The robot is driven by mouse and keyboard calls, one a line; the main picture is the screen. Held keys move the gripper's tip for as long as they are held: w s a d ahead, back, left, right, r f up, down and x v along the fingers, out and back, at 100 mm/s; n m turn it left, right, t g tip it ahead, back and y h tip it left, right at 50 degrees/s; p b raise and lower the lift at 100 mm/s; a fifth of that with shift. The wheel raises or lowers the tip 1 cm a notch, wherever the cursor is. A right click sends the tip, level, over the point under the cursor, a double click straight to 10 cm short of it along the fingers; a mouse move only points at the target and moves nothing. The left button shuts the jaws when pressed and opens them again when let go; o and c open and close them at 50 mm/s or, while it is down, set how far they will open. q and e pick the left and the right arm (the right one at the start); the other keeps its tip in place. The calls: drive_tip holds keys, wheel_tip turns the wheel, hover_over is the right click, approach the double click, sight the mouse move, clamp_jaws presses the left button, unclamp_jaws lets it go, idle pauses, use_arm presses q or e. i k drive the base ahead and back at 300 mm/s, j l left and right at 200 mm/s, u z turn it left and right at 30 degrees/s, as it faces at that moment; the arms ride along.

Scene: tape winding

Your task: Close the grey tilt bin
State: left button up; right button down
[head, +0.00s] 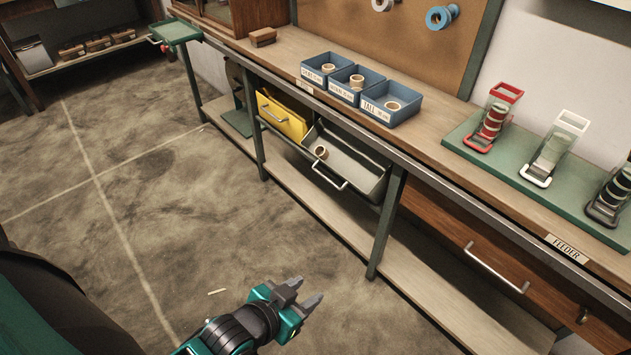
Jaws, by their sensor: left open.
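The grey tilt bin (357,163) hangs under the front edge of the workbench, tilted outward and open at the top. A tape roll (321,152) lies inside it near its left end. Its silver bar handle (329,176) is on the front face. My left gripper (305,294) is low in front of the bench, over the floor, open and empty. It is well apart from the bin, below and nearer to me. My right gripper is not in view.
A yellow bin (283,114) with its own handle sits just left of the grey one. A green bench leg (386,225) stands right of the grey bin, and a lower shelf (308,192) runs below. A wooden drawer (480,250) is further right. The floor (150,215) at left is clear.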

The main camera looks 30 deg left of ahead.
sight(365, 168)
drive_tip(key=k+j+u, duration=0.15)
drive_tip(key=j, duration=0.25)
drive_tip(key=k+j+u, duration=0.2)
drive_tip(key=k+j, duration=0.15)
drive_tip(key=i+z, duration=0.1)
drive_tip(key=i, duration=0.4)
drive_tip(key=i+j+z, duration=0.15)
drive_tip(key=i, duration=0.35)
drive_tip(key=i+j+z, duration=0.1)
drive_tip(key=i, duration=0.4)
